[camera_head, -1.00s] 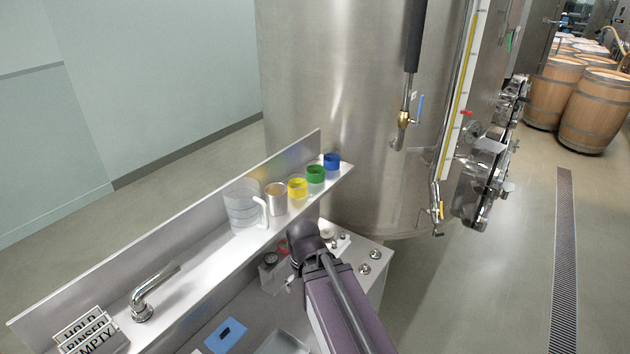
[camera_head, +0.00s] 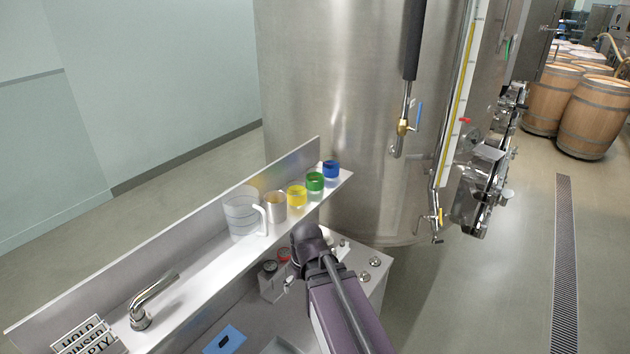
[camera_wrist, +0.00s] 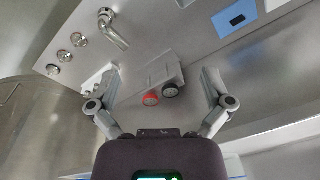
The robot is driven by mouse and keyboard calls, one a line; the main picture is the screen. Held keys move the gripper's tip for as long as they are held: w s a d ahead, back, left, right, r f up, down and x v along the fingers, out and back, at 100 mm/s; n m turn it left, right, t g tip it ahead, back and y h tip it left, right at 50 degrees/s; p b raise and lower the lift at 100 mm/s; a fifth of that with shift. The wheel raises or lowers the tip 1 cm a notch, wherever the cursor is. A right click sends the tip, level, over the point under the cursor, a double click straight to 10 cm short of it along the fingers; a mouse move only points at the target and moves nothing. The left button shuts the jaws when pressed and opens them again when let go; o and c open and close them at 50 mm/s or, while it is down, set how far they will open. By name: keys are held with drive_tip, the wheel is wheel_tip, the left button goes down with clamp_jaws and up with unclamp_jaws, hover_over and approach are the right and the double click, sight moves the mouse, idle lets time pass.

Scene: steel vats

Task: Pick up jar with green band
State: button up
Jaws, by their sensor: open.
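The jar with the green band (camera_head: 315,183) stands upright on the shelf (camera_head: 196,268), between the jar with the yellow band (camera_head: 297,196) and the jar with the blue band (camera_head: 331,171). My arm is below and in front of the shelf in the head view, and its end hides the gripper fingers there. In the wrist view my gripper (camera_wrist: 162,92) is open and empty. Its fingers are spread wide above the sink counter, with a small box carrying a red and a dark knob (camera_wrist: 160,80) showing between them. No jar shows in the wrist view.
A steel cup (camera_head: 274,207) and a clear handled jug (camera_head: 243,213) stand left of the jars on the same shelf. A tap (camera_head: 146,303) and word signs (camera_head: 88,338) are farther left. A large steel vat (camera_head: 335,90) rises close behind the shelf's right end.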

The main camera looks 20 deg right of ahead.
drive_tip(key=w+d+r+n+t+y, duration=0.1)
drive_tip(key=w+d+r+t+y, duration=0.15)
drive_tip(key=w, duration=0.65)
drive_tip(key=n+t+p, duration=0.1)
drive_tip(key=t+p, duration=0.1)
drive_tip(key=t, duration=0.8)
approach(320, 177)
drive_tip(key=shift+s+r, duration=0.2)
drive_tip(key=shift+s, duration=0.05)
drive_tip(key=shift+b, duration=0.3)
drive_tip(key=b+x, duration=0.3)
drive_tip(key=x, duration=0.4)
drive_tip(key=shift+w+f, duration=0.25)
drive_tip(key=shift+w, duration=0.1)
drive_tip(key=shift+w+a, duration=0.2)
drive_tip(key=shift+w, duration=0.15)
drive_tip(key=shift+w+f, duration=0.1)
